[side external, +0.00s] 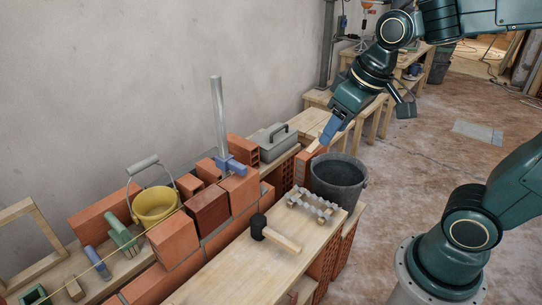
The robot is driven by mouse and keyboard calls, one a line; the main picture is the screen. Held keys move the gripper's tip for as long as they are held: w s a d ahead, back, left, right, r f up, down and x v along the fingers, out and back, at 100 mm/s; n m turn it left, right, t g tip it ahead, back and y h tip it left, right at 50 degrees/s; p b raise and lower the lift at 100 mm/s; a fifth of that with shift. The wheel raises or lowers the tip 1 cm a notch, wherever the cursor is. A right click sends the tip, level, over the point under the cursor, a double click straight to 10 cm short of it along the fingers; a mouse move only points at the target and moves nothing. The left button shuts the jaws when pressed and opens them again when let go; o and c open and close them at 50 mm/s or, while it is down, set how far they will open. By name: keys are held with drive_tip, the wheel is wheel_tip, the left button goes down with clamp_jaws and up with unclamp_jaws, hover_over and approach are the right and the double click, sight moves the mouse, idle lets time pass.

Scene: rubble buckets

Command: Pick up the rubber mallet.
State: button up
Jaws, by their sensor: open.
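The rubber mallet (260,229) has a black head and a pale wooden handle. It lies on the light wooden board (229,272) in the front middle, with its handle pointing to the lower right. My gripper (325,138) is open, high above the right end of the work area and well apart from the mallet. It points down and to the left, above and behind the dark bucket (336,181). Its fingers are small in this view, and I see nothing held between them.
A metal rack-like piece (312,205) lies on the board right of the mallet. A row of bricks (210,212) runs behind it, with an upright metal post (219,120). A yellow bucket (155,206) and a grey lidded box (272,141) stand farther back. Board left of the mallet is clear.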

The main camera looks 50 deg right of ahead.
drive_tip(key=w+f+g, duration=0.1)
drive_tip(key=w+f, duration=0.4)
drive_tip(key=w, duration=0.3)
drive_tip(key=g, duration=0.3)
hover_over(268, 230)
wheel_tip(268, 230, down, 28)
drive_tip(key=shift+f, duration=0.65)
drive_tip(key=shift+f, duration=0.15)
drive_tip(key=shift+f, duration=4.1)
